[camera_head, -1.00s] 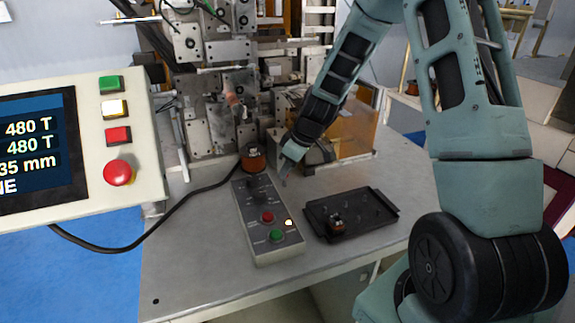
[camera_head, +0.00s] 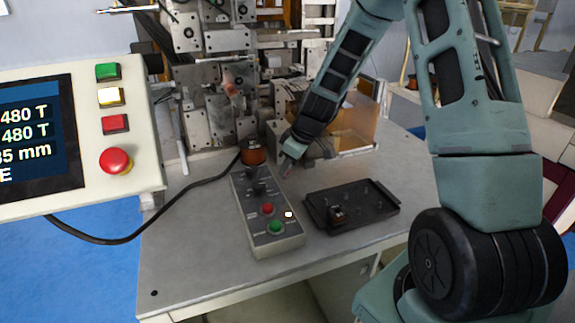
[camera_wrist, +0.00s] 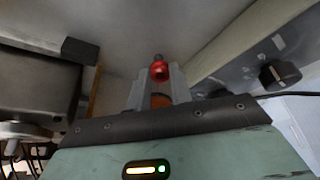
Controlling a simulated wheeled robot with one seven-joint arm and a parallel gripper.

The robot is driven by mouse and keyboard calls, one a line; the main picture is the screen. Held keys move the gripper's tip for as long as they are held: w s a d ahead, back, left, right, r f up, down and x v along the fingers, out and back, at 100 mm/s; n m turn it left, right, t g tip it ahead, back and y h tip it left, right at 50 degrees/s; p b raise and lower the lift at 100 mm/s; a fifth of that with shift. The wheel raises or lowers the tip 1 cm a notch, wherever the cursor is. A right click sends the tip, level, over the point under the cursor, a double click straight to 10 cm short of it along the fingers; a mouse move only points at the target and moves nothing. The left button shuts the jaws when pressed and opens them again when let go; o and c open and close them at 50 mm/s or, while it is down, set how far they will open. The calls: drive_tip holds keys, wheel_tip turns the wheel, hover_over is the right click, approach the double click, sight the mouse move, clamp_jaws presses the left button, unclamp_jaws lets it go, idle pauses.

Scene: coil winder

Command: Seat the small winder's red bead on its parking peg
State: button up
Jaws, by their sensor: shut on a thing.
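My gripper (camera_wrist: 159,82) points down over the grey bench, and its two fingers are shut on the small red bead (camera_wrist: 159,71) at the tips in the wrist view. A short dark round piece (camera_wrist: 158,57) shows right beyond the bead; I cannot tell whether it is the parking peg or whether the bead touches it. An orange-brown patch (camera_wrist: 160,100) shows between the fingers. In the head view my gripper (camera_head: 287,170) is just right of the upper part of the control box (camera_head: 285,247); the bead is too small to make out there.
The winding machine (camera_head: 205,125) stands behind. A brown spool (camera_head: 254,153) is at the box's far end. A black tray (camera_head: 375,216) with a small spool (camera_head: 337,214) lies right of the box. A display panel (camera_head: 150,165) is at left. The bench front (camera_head: 200,265) is clear.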

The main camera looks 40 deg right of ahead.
drive_tip(key=shift+f+b, duration=0.55)
drive_tip(key=shift+f, duration=0.15)
drive_tip(key=shift+f, duration=0.1)
drive_tip(key=o, duration=1)
drive_tip(key=b+v, duration=0.2)
drive_tip(key=v, duration=1.5)
drive_tip(key=shift+r, duration=0.25)
